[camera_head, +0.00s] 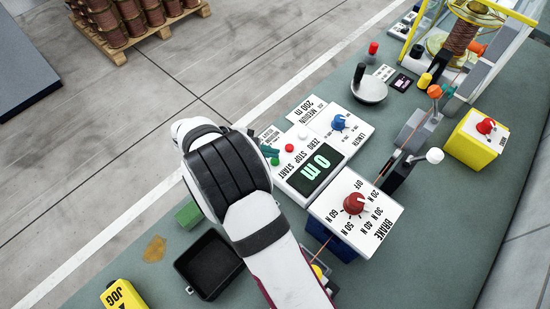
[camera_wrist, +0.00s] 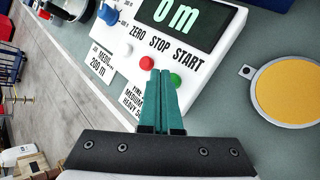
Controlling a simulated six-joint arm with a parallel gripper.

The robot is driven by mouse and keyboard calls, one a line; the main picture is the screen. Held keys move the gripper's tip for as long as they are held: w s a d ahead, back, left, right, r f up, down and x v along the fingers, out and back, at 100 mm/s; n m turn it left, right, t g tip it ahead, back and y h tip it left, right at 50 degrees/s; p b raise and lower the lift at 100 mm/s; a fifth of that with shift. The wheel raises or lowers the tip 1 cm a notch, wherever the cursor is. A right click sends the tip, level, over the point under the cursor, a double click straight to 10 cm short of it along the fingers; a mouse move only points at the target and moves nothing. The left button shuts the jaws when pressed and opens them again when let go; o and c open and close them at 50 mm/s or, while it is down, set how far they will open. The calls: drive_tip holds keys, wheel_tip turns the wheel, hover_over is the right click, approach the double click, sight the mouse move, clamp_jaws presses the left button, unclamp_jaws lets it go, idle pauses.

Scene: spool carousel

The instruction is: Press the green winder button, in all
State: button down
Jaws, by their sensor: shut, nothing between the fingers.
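The white winder panel (camera_head: 340,117) carries a row of ZERO, STOP and START buttons beside a display reading 0 m. The green START button (camera_wrist: 175,80) is a small round cap, also seen in the head view (camera_head: 275,161). The red STOP button (camera_wrist: 147,63) is beside it. My gripper (camera_wrist: 160,74) is shut and empty, its teal fingertips over the panel edge between the red and green buttons in the wrist view. The fingertips (camera_head: 269,151) show beside the green button in the head view. I cannot tell whether they touch it.
A blue length knob (camera_head: 339,122) and the white ZERO button (camera_head: 303,134) are on the same panel. The brake box with a red knob (camera_head: 354,203) stands at right. A black tray (camera_head: 208,265) and a yellow JOG box (camera_head: 123,296) lie at lower left.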

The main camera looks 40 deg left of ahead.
drive_tip(key=shift+f, duration=0.35)
